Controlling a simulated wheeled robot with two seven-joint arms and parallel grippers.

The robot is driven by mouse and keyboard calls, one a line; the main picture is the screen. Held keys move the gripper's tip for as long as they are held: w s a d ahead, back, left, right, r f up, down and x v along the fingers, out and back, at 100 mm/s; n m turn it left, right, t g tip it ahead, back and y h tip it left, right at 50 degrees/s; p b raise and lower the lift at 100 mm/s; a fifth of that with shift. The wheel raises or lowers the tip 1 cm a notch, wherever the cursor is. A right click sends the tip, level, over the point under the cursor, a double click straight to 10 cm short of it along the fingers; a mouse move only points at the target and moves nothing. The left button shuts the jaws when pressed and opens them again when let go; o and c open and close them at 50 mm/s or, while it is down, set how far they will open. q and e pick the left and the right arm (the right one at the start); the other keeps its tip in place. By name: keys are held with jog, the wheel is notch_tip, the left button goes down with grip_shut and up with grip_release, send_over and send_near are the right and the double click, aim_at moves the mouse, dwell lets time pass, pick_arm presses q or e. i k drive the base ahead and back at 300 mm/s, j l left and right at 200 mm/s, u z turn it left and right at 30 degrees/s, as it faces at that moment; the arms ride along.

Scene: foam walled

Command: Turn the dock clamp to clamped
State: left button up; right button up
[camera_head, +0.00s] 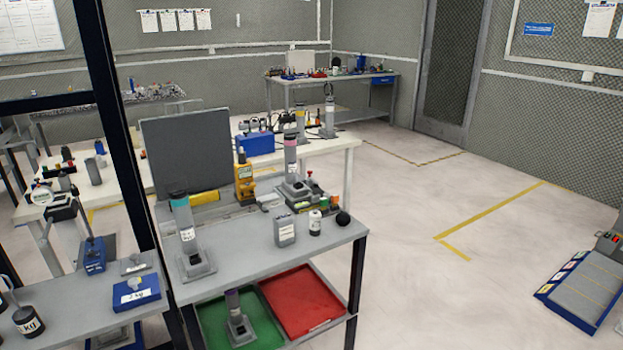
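Neither of my grippers is in view. Several upright cylinders stand in grey dock-like bases, and I cannot tell which one carries the dock clamp. A teal-topped cylinder (181,207) stands in a grey base (195,264) at the left of the grey bench. A pink-topped cylinder (291,158) stands in another base (296,189) at the bench's back right. A purple-topped cylinder (233,301) stands in a base (241,331) on the lower shelf. Any clamp handle is too small to read as open or clamped.
Red (303,299) and green (214,316) trays lie below. A dark post (120,140) stands left.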

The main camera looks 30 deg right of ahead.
aim_at(317, 184)
jog(key=i+l+z, duration=0.6)
jog(key=l+z, duration=0.2)
jog(key=i+l+z, duration=0.25)
jog(key=z, duration=0.2)
jog(key=i+l+z, duration=0.2)
jog(key=z, duration=0.25)
jog(key=i+z, duration=0.65)
jog(key=z, duration=0.3)
jog(key=i+l+u, duration=0.1)
jog(key=i, duration=0.45)
jog(key=i+l+u, duration=0.15)
jog(key=i, duration=0.4)
jog(key=i+u, duration=0.25)
jog(key=u, duration=0.25)
jog(key=i+u, duration=0.2)
jog(key=u, duration=0.25)
jog(key=i+l+u, duration=0.1)
jog(key=i+u, duration=0.15)
jog(key=u, duration=0.25)
jog(key=i+l+u, duration=0.15)
jog(key=u, duration=0.35)
